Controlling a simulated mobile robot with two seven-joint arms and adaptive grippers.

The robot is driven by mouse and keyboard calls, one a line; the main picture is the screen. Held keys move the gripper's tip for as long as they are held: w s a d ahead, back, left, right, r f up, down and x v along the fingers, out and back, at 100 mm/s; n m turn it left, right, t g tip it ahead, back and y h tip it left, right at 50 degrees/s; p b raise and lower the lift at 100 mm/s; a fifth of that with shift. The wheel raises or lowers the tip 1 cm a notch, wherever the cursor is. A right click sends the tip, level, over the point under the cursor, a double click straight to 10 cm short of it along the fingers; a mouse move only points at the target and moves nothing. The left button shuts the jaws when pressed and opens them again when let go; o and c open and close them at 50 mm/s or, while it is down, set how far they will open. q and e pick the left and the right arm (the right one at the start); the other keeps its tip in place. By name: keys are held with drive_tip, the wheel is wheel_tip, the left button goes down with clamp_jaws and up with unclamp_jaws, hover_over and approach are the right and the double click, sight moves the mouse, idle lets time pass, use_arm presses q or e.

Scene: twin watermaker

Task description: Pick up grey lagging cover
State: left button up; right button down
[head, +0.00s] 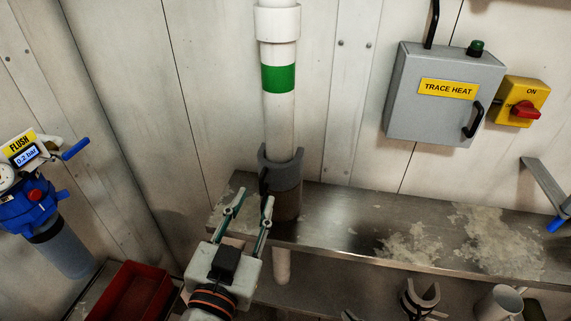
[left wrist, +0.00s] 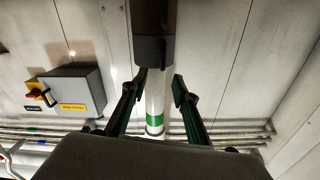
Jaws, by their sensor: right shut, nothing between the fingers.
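A grey lagging cover (head: 285,172) sits around the white upright pipe (head: 279,115), with a black handle-like strip on its front and a brown section (head: 288,206) directly below it. My left gripper (head: 254,202) is open, its two fingers spread in front of and to the left of the cover. In the left wrist view, the dark grey cover (left wrist: 151,50) appears between and beyond the open fingers (left wrist: 158,85); no contact is clear. A second grey, C-shaped piece (head: 420,300) lies below the shelf at the bottom. My right gripper is not discernible.
A stained metal shelf (head: 340,222) runs right from the pipe. A grey trace heat box (head: 446,95) and red-yellow switch (head: 521,103) are on the wall. A blue filter unit (head: 32,205) and red bin (head: 132,293) are at left. A pale cup (head: 499,303) stands lower right.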

sight(261, 180)
use_arm(q)
drive_tip(key=shift+p+x, duration=0.5)
drive_tip(key=shift+x, duration=3)
drive_tip(key=shift+a, duration=0.2)
drive_tip(key=shift+c, duration=0.5)
drive_tip(key=shift+r, duration=0.1)
clamp_jaws()
